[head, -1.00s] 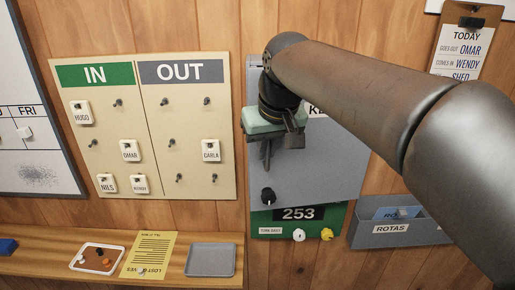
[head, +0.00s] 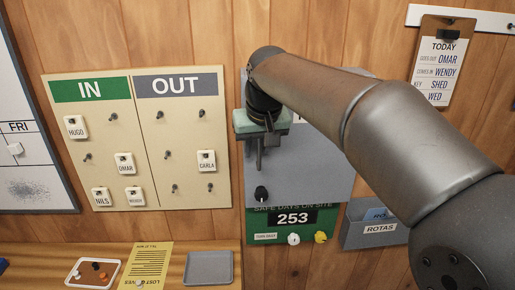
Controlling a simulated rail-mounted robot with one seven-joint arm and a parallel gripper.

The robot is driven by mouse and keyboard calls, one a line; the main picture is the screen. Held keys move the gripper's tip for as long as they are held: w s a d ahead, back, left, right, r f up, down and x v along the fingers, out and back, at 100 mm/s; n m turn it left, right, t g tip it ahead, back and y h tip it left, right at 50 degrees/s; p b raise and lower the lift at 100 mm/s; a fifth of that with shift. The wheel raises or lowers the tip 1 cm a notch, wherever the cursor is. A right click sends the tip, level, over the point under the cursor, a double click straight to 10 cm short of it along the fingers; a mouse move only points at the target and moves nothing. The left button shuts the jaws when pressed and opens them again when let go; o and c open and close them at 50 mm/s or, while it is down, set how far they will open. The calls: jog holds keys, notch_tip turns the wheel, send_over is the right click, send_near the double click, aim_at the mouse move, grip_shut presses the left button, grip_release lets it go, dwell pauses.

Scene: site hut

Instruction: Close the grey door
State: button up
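The grey door (head: 318,170) is the front of a cabinet on the wooden wall, right of the IN/OUT board. A black knob (head: 261,194) sits near its lower left corner. Its upper part and label are mostly hidden behind my arm. The door's lower edge hangs just above the "253" display; I cannot tell whether it is fully shut. My gripper (head: 259,158), below a teal block, is at the door's left edge, above the knob. I cannot tell whether it touches the door or how far its fingers are apart.
A green safe-days board (head: 292,235) is below the door, with a grey ROTAS holder (head: 375,232) to its right. The IN/OUT board (head: 140,140) hangs on the left. A shelf (head: 190,255) below carries a grey tray (head: 209,283), a yellow sheet (head: 147,265) and a small tray (head: 70,277).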

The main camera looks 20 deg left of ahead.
jog(key=shift+d, duration=0.1)
dwell(0.4)
jog(key=v, duration=1.7)
jog(key=shift+r, duration=0.1)
jog(key=s+d+f+m+g+h+b, duration=0.1)
jog(key=s+d+f+m+h+b, duration=0.15)
jog(key=d+f, duration=1.5)
jog(key=s+d+f+m, duration=0.1)
jog(key=s+d+f, duration=0.2)
jog(key=s+f, duration=0.2)
jog(key=s+d+f+m+g, duration=0.1)
jog(key=s+d+f, duration=0.2)
jog(key=f, duration=0.6)
jog(key=s+d+f+m+g, duration=0.1)
jog(key=s+d+f, duration=0.3)
jog(key=s+f, duration=0.4)
jog(key=shift+m+b, duration=0.3)
jog(key=shift+m, duration=0.05)
